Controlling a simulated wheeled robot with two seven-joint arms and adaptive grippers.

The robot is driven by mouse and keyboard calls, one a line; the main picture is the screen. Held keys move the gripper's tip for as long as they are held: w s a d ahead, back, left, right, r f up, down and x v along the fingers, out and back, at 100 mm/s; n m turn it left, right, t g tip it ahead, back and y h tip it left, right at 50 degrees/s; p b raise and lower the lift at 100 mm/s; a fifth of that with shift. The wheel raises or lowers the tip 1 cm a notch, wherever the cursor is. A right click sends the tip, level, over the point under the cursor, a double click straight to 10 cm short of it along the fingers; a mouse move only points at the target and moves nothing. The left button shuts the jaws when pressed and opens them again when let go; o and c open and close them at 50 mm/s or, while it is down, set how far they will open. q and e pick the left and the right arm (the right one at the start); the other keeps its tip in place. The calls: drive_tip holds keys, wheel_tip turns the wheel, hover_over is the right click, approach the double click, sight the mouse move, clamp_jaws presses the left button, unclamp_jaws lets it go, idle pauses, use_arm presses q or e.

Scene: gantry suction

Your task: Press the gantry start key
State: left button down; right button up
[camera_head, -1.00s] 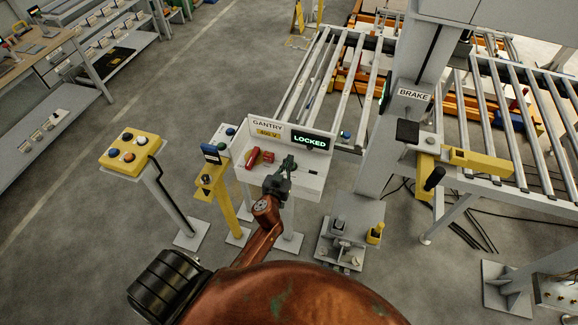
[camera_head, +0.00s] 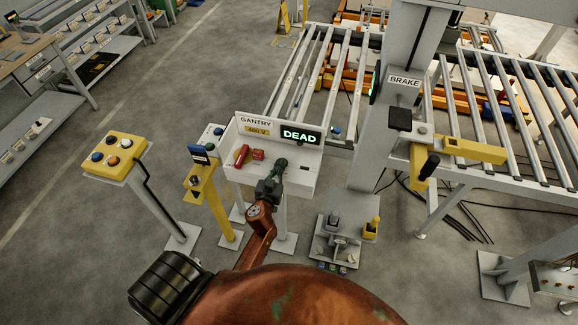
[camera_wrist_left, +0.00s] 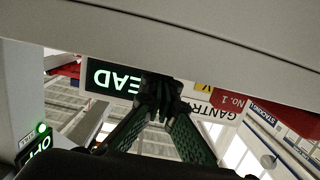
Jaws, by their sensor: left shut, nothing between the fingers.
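The gantry box (camera_head: 301,182), a light grey open box on a post, has a "GANTRY 400 V" label (camera_head: 256,126) and a lit green display (camera_head: 300,135) reading "DEAD". A red handle-like part (camera_head: 241,155) and a small red block (camera_head: 258,154) sit in its left half. My left gripper (camera_head: 281,163) is shut and empty over the box, just below the display. In the left wrist view its fingertips (camera_wrist_left: 160,88) overlap the upside-down display (camera_wrist_left: 112,80); contact cannot be told. No key marked as start is readable. My right gripper is out of view.
A yellow box (camera_head: 117,157) with several coloured buttons stands at left. A yellow post (camera_head: 214,203) with a blue-topped unit (camera_head: 198,152) stands beside the gantry box. The grey column (camera_head: 377,150) with a "BRAKE" label and yellow arm (camera_head: 470,151) stands at right, by roller conveyors (camera_head: 494,105).

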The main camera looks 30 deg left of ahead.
use_arm(q)
drive_tip(key=shift+s+f, duration=0.2)
drive_tip(key=shift+f, duration=0.55)
drive_tip(key=shift+s, duration=0.1)
drive_tip(key=shift+r+p, duration=0.4)
wheel_tip(320, 180, up, 4)
drive_tip(key=p, duration=0.3)
drive_tip(key=shift+r, duration=0.15)
drive_tip(key=b+v, duration=0.1)
drive_tip(key=v, duration=0.9)
drive_tip(key=shift+r, duration=0.15)
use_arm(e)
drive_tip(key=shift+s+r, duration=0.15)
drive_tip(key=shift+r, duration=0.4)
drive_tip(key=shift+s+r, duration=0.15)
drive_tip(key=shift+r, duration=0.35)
use_arm(q)
drive_tip(key=shift+d, duration=0.15)
